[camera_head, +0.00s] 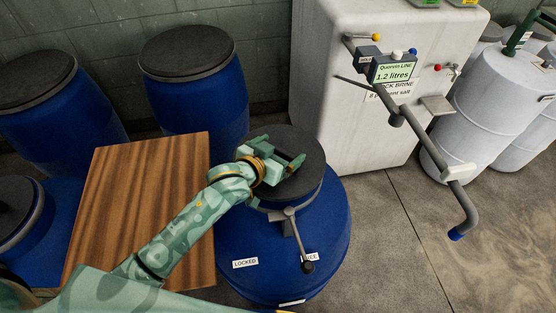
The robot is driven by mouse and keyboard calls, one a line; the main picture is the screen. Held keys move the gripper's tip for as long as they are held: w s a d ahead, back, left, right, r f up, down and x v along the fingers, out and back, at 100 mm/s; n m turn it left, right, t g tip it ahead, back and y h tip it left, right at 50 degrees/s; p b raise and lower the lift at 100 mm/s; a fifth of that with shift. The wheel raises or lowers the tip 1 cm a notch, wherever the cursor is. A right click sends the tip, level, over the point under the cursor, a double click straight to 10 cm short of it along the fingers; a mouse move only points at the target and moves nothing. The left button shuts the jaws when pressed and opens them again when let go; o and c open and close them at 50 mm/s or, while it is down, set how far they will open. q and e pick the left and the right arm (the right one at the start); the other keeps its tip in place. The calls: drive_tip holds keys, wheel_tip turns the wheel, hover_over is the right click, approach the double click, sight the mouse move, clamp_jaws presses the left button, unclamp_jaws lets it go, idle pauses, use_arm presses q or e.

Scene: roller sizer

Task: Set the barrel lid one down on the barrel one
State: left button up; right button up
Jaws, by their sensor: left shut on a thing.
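My left gripper (282,152), on a green patterned arm from the left, is over the dark grey barrel lid (309,148) and shut on it. The gripper covers part of the lid, so the exact grip is hidden. The lid looks roughly level over the top of the blue barrel (331,232) in the middle. I cannot tell whether it touches the rim all round. A grey lever (297,238) with a dark knob is on the barrel's front, near a "LOCKED" label (245,263) and a second label partly hidden by the knob. My right gripper is not in view.
A wooden board (130,195) lies left of the barrel, under my arm. Other lidded blue barrels (205,100) stand behind and left. A white cabinet (340,100) stands behind right, with a grey pipe arm and display (393,72) in front. Floor at right is clear.

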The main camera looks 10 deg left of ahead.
use_arm(q)
drive_tip(key=shift+w+a+f+b, duration=0.15)
drive_tip(key=shift+w+f+b, duration=0.05)
drive_tip(key=shift+w+f, duration=0.35)
drive_tip(key=shift+w+a+f+b, duration=0.15)
drive_tip(key=shift+w+f, duration=0.25)
drive_tip(key=shift+f, duration=0.15)
wheel_tip(320, 180, down, 4)
drive_tip(key=shift+w+r+b, duration=0.1)
drive_tip(key=shift+r+b, duration=0.15)
drive_tip(key=shift+b, duration=0.45)
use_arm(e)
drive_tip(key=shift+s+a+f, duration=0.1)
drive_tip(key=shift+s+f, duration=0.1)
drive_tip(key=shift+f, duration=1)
